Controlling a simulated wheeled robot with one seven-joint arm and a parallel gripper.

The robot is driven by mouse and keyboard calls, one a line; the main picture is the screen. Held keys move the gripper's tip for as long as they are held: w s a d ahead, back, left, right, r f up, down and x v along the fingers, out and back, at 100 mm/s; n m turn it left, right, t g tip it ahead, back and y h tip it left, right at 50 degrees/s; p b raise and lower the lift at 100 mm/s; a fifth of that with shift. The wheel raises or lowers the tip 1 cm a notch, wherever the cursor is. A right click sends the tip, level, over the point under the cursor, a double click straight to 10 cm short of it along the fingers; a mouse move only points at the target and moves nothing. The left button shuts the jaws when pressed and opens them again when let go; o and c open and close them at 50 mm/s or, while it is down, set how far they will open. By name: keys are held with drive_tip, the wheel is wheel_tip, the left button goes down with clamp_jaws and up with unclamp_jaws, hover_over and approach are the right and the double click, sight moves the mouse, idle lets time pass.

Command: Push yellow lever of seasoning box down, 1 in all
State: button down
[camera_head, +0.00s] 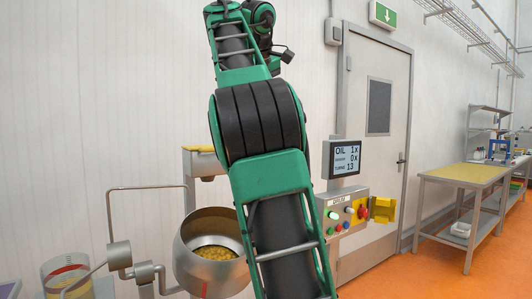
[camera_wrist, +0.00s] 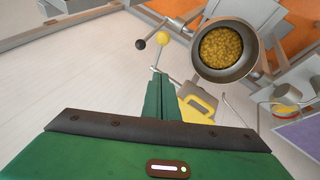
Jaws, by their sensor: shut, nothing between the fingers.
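In the wrist view, a thin lever with a yellow ball (camera_wrist: 163,38) stands just beyond my fingertips; its stem runs down toward them. I cannot tell whether they touch. A black ball (camera_wrist: 140,44) on another rod is beside it. My gripper (camera_wrist: 160,80) is shut and empty, its green fingers together. A yellow part with a slot (camera_wrist: 201,104), perhaps of the seasoning box, lies right of the fingers. In the head view, a grey box with a yellow top (camera_head: 199,164) is partly hidden behind my arm; its levers are not visible there.
A round metal pot (camera_head: 210,223) holds yellow pieces and also shows in the wrist view (camera_wrist: 228,48). A display (camera_head: 347,159) reads OIL 1x, a second line 0x, and 13. A control panel (camera_head: 338,219) with buttons sits right of my arm. A workbench (camera_head: 463,174) stands at far right.

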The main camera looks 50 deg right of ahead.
drive_tip(key=shift+d+f, duration=0.1)
drive_tip(key=s+f+x, duration=0.1)
drive_tip(key=s+x, duration=0.1)
drive_tip(key=x, duration=1)
drive_tip(key=shift+s+d+f, duration=0.2)
drive_tip(key=shift+s+d, duration=0.05)
idle(0.7)
